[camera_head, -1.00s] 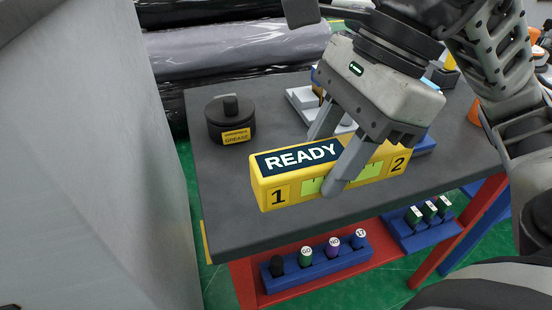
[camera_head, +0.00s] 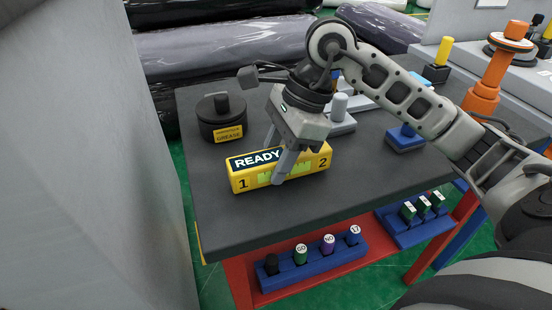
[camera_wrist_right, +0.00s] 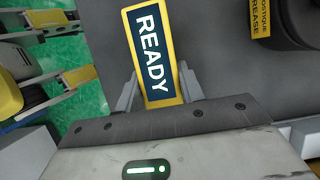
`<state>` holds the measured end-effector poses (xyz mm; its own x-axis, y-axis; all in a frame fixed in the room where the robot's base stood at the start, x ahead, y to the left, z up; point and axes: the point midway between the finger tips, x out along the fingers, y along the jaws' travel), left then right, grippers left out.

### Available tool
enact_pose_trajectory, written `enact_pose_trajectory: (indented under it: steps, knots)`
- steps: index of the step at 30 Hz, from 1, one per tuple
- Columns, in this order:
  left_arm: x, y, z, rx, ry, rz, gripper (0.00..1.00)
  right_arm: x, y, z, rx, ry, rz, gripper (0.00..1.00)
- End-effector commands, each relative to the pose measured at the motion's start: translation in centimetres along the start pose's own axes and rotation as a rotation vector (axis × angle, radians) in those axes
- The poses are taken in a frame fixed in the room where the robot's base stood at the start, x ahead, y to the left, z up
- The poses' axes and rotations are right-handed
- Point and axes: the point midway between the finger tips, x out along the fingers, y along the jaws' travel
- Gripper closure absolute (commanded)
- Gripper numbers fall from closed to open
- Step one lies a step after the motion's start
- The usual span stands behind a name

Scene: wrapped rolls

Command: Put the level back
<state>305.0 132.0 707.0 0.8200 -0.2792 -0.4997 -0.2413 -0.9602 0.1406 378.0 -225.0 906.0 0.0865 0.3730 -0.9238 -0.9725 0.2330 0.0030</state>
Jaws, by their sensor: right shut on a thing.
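The level is a yellow block (camera_head: 310,164) with a dark READY label on top, the marks 1 and 2, and green windows on its front side. My right gripper (camera_head: 278,166) is shut on it around its middle, one finger across the front. In the head view the level is over the dark grey table top (camera_head: 230,225); I cannot tell whether it touches. In the right wrist view the level (camera_wrist_right: 150,50) lies between the two fingers (camera_wrist_right: 160,92). My left gripper is not in view.
A dark grease tin (camera_head: 221,118) stands at the table's back left. A grey fixture (camera_head: 341,115) and a blue block (camera_head: 405,138) stand behind and right. A blue rack of labelled plugs (camera_head: 312,262) sits on the red lower shelf. The table's front left is clear.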

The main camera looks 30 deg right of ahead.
Motion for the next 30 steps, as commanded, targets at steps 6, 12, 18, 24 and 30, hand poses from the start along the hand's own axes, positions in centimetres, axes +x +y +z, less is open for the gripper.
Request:
enact_pose_trajectory:
  steps: [6, 12, 18, 24, 30]
  knots:
    - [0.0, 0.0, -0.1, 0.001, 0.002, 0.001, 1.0, 0.4, 0.0, -0.1, -0.002, -0.003, -0.004, 1.0]
    - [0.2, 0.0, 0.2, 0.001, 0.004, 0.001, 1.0, 0.8, 0.0, -0.3, -0.002, -0.003, -0.004, 1.0]
    - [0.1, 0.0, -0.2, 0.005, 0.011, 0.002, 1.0, 0.8, 0.0, -0.3, -0.001, -0.002, -0.002, 0.4]
    - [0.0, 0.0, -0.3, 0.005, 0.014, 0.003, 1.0, 0.8, 0.0, -0.3, -0.001, -0.002, -0.002, 0.4]
    - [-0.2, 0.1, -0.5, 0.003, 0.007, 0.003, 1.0, -0.5, -0.1, -0.2, 0.0, -0.001, -0.006, 0.4]
